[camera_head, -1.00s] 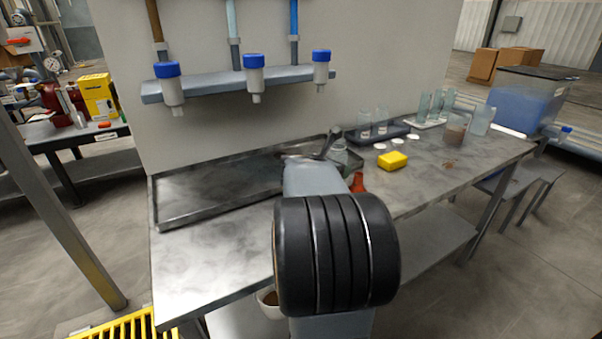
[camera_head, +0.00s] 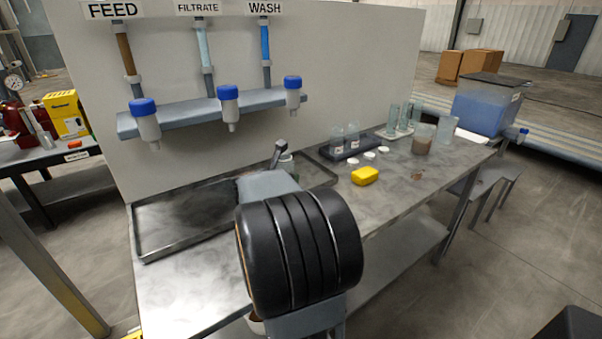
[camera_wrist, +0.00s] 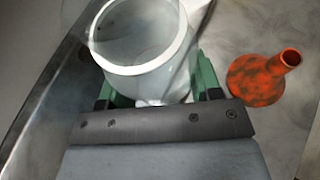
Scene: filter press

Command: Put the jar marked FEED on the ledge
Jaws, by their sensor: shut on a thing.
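My gripper (camera_wrist: 155,85) is shut on a clear glass jar (camera_wrist: 145,45) with a pale, round open rim, its green fingers on either side of it. No marking on the jar can be read. In the head view only a bit of the jar (camera_head: 287,158) shows past my arm, near the right end of the metal tray. A grey ledge (camera_head: 180,117) runs along the panel, with three blue-capped fittings on it. The FEED sign (camera_head: 112,10) is above its left end, then FILTRATE and WASH to the right.
A shallow metal tray (camera_head: 150,255) lies below the ledge. A yellow sponge (camera_head: 365,176), white lids (camera_head: 383,149) and a dark rack with jars (camera_head: 338,153) are to the right. The front-left bench top is clear.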

